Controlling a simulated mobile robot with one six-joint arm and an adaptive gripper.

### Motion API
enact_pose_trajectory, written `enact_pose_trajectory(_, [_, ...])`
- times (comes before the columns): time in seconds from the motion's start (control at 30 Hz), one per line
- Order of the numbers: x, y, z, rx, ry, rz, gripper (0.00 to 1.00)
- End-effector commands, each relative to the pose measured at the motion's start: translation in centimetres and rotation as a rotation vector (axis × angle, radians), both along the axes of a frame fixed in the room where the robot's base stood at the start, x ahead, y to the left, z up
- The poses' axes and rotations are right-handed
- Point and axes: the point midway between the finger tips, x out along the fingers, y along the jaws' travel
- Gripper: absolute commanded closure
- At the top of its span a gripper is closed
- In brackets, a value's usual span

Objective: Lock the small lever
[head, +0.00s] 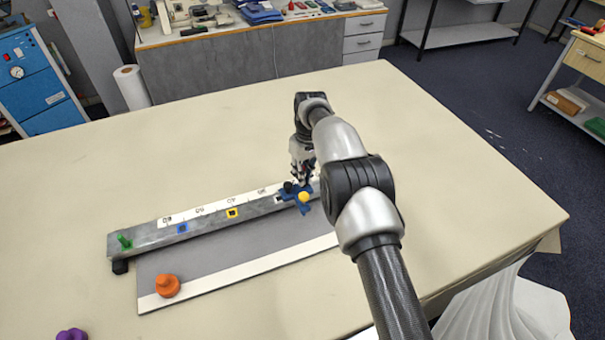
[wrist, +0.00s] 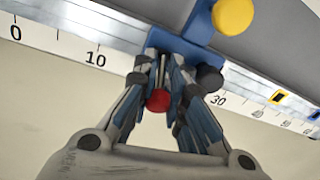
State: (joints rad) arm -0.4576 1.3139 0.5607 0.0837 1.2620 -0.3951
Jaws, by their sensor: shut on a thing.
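A blue slider (head: 306,208) with a yellow knob (head: 303,197) sits on a grey metal rail (head: 145,236) with a number scale. In the wrist view the slider (wrist: 185,48) also bears a black knob (wrist: 209,79), and it sits between the marks 10 and 30. A small lever with a red ball end (wrist: 158,101) shows between my fingers. My gripper (wrist: 162,68) is shut on the small lever, right at the slider's edge. In the head view my gripper (head: 301,178) covers part of the slider.
Blue (head: 182,228) and yellow (head: 232,213) square marks lie along the rail. An orange knob-shaped piece (head: 167,285) sits on the grey board in front. A purple piece (head: 72,335) is at the lower left. The left tabletop is clear.

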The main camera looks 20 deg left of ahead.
Motion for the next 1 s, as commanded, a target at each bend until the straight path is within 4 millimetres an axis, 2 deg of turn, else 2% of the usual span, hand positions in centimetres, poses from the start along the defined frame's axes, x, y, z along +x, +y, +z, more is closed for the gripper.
enact_pose_trajectory(0.03, [-0.1, 0.0, 0.0, -0.002, 0.003, 0.000, 0.86])
enact_pose_trajectory(0.3, [-0.1, -0.1, 0.0, -0.002, 0.003, 0.000, 0.68])
enact_pose_trajectory(0.67, [0.0, -0.1, 0.4, -0.001, 0.001, 0.000, 0.68])
enact_pose_trajectory(0.77, [0.1, -0.1, 1.6, 0.001, -0.002, 0.000, 0.68])
enact_pose_trajectory(1.0, [0.2, -0.5, 6.6, 0.001, -0.002, 0.000, 0.68])
